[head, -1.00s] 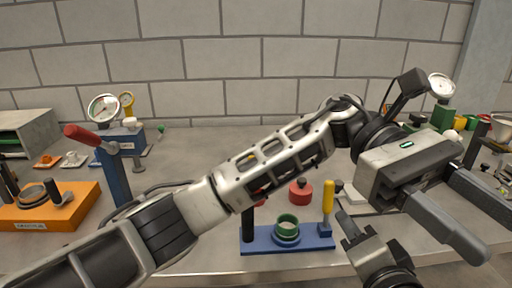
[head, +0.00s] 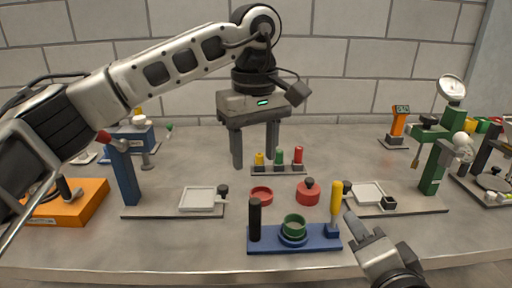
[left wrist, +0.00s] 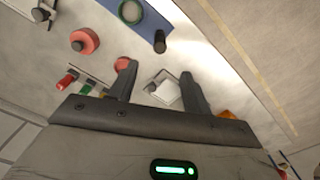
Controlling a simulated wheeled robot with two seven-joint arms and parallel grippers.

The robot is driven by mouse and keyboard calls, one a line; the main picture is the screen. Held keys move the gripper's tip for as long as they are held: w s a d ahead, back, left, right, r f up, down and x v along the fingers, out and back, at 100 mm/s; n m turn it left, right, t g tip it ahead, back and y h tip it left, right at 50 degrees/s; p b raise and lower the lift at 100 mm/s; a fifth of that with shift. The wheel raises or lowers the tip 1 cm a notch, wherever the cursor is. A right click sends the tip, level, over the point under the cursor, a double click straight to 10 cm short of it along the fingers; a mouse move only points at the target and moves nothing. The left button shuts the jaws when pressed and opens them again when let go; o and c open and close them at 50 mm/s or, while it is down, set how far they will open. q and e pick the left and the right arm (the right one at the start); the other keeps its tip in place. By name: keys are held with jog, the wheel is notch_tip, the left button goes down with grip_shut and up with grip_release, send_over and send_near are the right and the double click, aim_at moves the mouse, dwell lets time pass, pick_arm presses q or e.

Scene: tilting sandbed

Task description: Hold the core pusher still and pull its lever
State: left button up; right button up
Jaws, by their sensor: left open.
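The core pusher appears to be the blue-based fixture (head: 265,240) near the table's front edge. It has a black post (head: 254,220) on its left, a green ring (head: 293,222) in the middle and a yellow-handled lever (head: 336,203), upright, on its right. My left gripper (head: 255,158) is open and empty, pointing down above the table behind the fixture. In the left wrist view, the black post (left wrist: 160,42) and green ring (left wrist: 130,11) show beyond its fingers (left wrist: 155,72). My right gripper (head: 362,226) is beside the lever at lower right; its jaw opening is unclear.
A red ring (head: 262,195) and a red knobbed pot (head: 308,192) lie behind the fixture. A rack of coloured pegs (head: 279,169) stands farther back. A blue post stand (head: 125,178) is left and a green gauge stand (head: 431,170) right.

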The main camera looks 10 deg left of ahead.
aim_at(255, 217)
pick_arm(q)
notch_tip(255, 217, down, 16)
jog(key=shift+r, duration=0.1)
dwell(0.4)
jog(key=c, duration=1.1)
grip_shut()
pick_arm(e)
jog(key=shift+o, duration=0.5)
